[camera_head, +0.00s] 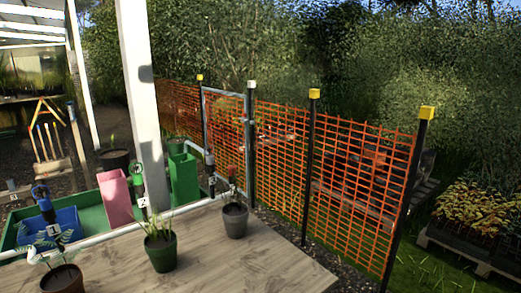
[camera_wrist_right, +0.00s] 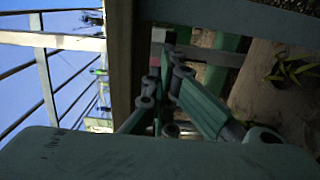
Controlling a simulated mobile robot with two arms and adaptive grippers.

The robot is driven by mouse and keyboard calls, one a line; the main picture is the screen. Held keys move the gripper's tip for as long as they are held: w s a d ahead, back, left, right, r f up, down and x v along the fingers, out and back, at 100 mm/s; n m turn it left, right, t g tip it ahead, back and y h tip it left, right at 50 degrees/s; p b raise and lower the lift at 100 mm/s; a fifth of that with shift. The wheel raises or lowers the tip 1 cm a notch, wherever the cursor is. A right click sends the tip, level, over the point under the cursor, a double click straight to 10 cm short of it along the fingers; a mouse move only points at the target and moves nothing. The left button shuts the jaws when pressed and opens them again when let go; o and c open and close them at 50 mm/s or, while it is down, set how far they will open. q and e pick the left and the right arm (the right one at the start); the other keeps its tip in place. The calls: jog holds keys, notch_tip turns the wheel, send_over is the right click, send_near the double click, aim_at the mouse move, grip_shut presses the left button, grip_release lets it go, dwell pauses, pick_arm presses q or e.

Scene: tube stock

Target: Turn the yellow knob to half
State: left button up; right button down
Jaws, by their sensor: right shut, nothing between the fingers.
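I cannot make out a yellow knob in either view. In the head view a pale pipe (camera_head: 100,238) runs behind the table with upright taps on it. One tap has a blue knob (camera_head: 40,191) and a label that looks like 1. Another has a green knob (camera_head: 136,168) and a label that looks like 2. A third, grey-dark tap (camera_head: 209,160) stands further right; its knob colour is unclear. My right gripper (camera_wrist_right: 166,55) shows in the right wrist view, shut and empty, with nothing touching it that I can see. My left gripper is in neither view.
Potted plants (camera_head: 163,252) stand on the wooden table (camera_head: 225,262). A blue bin (camera_head: 62,222), a pink bin (camera_head: 116,200) and a green bin (camera_head: 184,178) stand behind the pipe. A white post (camera_head: 143,100) rises there. An orange mesh fence (camera_head: 345,180) has yellow-capped posts.

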jog(key=shift+a+r, duration=0.25)
jog(key=shift+r, duration=0.05)
jog(key=shift+f, duration=0.2)
jog(key=shift+a+f+b, duration=0.25)
jog(key=shift+f+b, duration=0.55)
jog(key=shift+f, duration=0.5)
jog(key=d+v, duration=0.1)
jog(key=v, duration=0.5)
jog(key=shift+w, duration=0.25)
